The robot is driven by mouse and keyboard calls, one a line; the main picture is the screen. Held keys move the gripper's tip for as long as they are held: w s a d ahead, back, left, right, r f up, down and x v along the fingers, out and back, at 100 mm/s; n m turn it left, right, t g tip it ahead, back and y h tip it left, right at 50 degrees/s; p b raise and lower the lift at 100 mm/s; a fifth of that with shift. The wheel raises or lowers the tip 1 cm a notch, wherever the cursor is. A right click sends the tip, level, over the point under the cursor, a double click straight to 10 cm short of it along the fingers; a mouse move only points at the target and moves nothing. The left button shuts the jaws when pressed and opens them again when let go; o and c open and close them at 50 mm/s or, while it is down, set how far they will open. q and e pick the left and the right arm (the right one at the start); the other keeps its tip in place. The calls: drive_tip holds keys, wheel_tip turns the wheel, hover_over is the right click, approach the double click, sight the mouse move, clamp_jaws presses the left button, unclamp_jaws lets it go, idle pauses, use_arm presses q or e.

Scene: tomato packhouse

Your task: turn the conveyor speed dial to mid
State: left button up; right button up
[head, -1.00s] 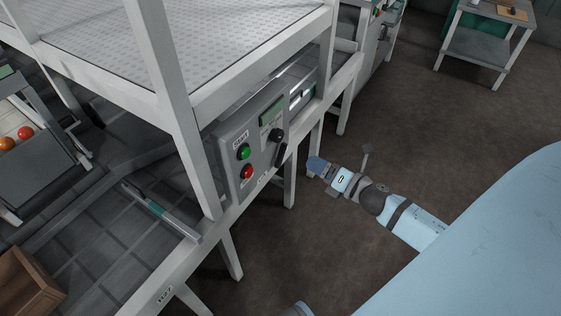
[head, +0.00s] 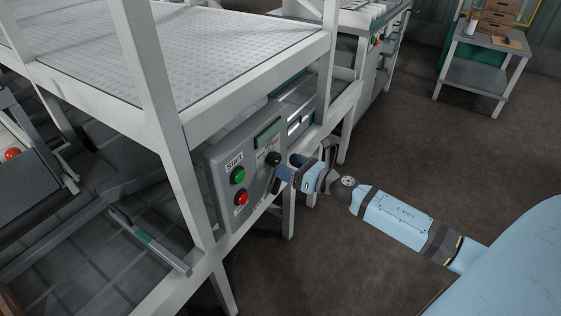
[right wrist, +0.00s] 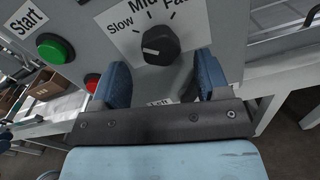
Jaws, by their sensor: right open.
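The speed dial (head: 272,158) is a black knob on the grey control panel (head: 222,172). In the right wrist view the dial (right wrist: 160,45) sits on a white label reading Slow, Mid and Fast. Its pale pointer mark faces left, on the Slow side, not up at Mid. My right gripper (head: 285,173) is at the panel, close to the dial. In the right wrist view the right gripper (right wrist: 161,66) has its blue fingers apart, one on each side just below the dial, with nothing between them. Contact with the panel cannot be told.
A green Start button (head: 238,176) and a red button (head: 241,198) are left of the dial. The white conveyor frame (head: 172,140) rises beside the panel, with a perforated deck (head: 200,50) above. Floor to the right is open up to a side table (head: 478,72).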

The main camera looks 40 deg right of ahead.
sight(278, 161)
drive_tip(key=shift+x, duration=1.5)
drive_tip(key=c, duration=0.9)
